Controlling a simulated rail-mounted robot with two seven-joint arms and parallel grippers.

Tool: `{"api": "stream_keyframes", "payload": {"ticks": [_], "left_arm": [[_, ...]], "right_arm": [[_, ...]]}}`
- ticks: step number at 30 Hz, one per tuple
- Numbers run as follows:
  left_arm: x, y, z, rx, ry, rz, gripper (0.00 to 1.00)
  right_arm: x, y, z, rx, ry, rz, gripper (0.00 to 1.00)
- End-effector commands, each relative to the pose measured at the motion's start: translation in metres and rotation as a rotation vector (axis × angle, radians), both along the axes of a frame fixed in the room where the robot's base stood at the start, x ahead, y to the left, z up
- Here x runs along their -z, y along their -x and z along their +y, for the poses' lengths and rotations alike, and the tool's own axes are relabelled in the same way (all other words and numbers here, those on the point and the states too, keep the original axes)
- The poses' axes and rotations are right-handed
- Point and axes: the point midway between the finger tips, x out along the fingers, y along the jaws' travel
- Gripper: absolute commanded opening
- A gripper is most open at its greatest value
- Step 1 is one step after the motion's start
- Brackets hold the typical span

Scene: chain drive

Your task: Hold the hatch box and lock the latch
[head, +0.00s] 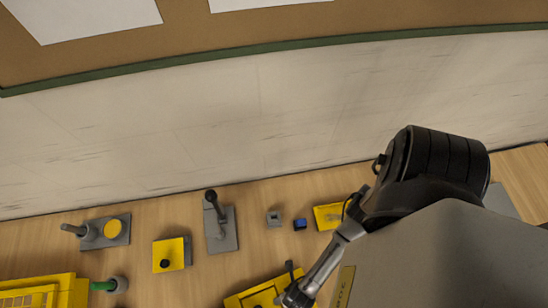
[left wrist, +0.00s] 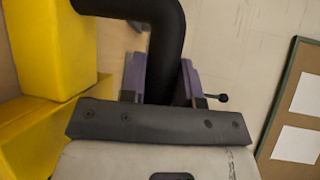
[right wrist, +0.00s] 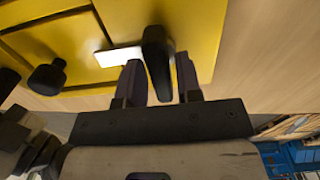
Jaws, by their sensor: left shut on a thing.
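The yellow hatch box (head: 236,299) is at the bottom edge of the head view, partly cut off. Its yellow top with dark seams also fills the upper part of the right wrist view (right wrist: 90,22). The black latch lever (right wrist: 158,60) stands on it near its edge. My right gripper (right wrist: 160,75) is open, its fingers apart on either side of the lever, with no clear grip seen. My left gripper (left wrist: 164,75) is shut on a thick black bent handle (left wrist: 165,25), with yellow parts to its left. It is outside the head view.
Several small yellow and grey parts stand along the wooden table, including a yellow block (head: 168,255) and a grey plate with a post (head: 221,230). A yellow crate (head: 65,285) is at bottom left. A pale wall (head: 200,130) closes off the back.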

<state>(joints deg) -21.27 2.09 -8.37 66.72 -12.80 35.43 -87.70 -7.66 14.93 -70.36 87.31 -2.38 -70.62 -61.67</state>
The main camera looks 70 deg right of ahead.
Motion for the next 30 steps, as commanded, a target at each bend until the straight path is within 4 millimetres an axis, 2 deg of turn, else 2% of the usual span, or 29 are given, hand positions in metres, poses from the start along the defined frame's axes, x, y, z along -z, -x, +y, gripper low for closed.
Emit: {"api": "stream_keyframes", "payload": {"ticks": [4,14,17,30], "left_arm": [[0.0,0.0,0.0,0.001,0.0,0.001,0.0],[0.0,0.0,0.0,0.0,0.0,0.0,0.0],[0.0,0.0,0.0,0.0,0.0,0.0,0.0],[0.0,0.0,0.0,0.0,0.0,0.0,0.0]], "right_arm": [[0.0,0.0,0.0,0.001,0.001,0.0,0.45],[-0.006,0.0,-0.001,0.002,0.0,0.0,0.45],[-0.017,0.0,-0.001,0.002,-0.001,-0.001,0.45],[-0.094,0.0,0.0,0.002,-0.001,-0.001,0.45]]}}
